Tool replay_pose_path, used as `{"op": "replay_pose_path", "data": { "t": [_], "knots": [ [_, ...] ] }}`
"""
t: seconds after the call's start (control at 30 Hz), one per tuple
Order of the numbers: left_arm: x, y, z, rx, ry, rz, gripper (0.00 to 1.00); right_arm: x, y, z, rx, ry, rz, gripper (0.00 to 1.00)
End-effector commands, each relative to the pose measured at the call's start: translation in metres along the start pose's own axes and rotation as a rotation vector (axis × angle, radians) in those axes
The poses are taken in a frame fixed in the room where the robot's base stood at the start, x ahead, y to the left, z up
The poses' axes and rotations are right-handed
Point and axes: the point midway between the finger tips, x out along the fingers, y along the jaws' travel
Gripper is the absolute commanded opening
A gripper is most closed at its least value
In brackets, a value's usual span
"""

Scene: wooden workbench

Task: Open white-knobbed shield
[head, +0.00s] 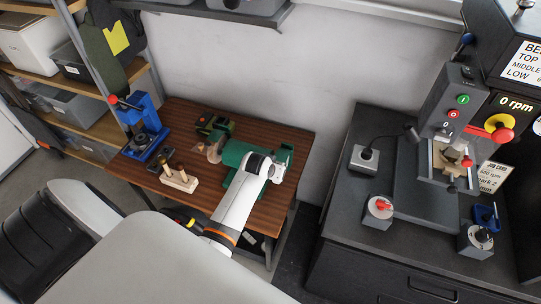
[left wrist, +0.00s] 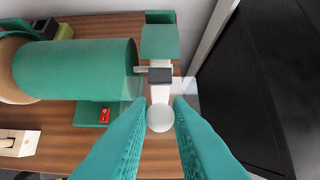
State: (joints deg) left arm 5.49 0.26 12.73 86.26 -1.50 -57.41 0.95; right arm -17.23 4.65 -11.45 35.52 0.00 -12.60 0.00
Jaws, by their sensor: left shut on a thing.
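The white knob (left wrist: 160,118) is round and sits between my left gripper's teal fingers (left wrist: 160,112) in the left wrist view. The left gripper is shut on it. Behind the knob are a white stem and a dark block, with pale translucent pieces (left wrist: 190,85) of what looks like the shield at either side. They are beside the green machine (left wrist: 75,68), which has a thick cylinder and a red switch. In the head view my left wrist (head: 258,165) is over the right end of the green machine (head: 236,153), hiding the fingers and knob. My right gripper is not in view.
The wooden bench (head: 285,195) also holds a blue press (head: 143,128) and a pale wooden block with pegs (head: 180,181). A dark cabinet (head: 345,240) with a control machine (head: 450,115) stands to the right, across a gap. A shelf (head: 110,130) is at left.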

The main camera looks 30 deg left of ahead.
Motion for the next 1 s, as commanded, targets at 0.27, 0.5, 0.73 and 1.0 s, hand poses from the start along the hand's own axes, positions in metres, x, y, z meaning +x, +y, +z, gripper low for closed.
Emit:
{"op": "replay_pose_path", "data": {
  "t": [0.27,0.5,0.73,1.0],
  "knots": [
    [-0.0019,0.0003,0.0085,0.000,0.112,0.000,0.00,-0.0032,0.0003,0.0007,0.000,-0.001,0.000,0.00],
    [-0.0020,0.0002,0.0093,0.000,0.147,0.000,0.00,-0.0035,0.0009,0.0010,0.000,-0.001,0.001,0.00],
    [-0.0020,0.0001,0.0092,0.000,0.149,0.000,0.00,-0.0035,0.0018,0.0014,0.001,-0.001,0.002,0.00],
    [-0.0020,0.0000,0.0091,0.000,0.148,0.000,0.38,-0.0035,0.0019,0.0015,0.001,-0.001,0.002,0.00]
  ]
}}
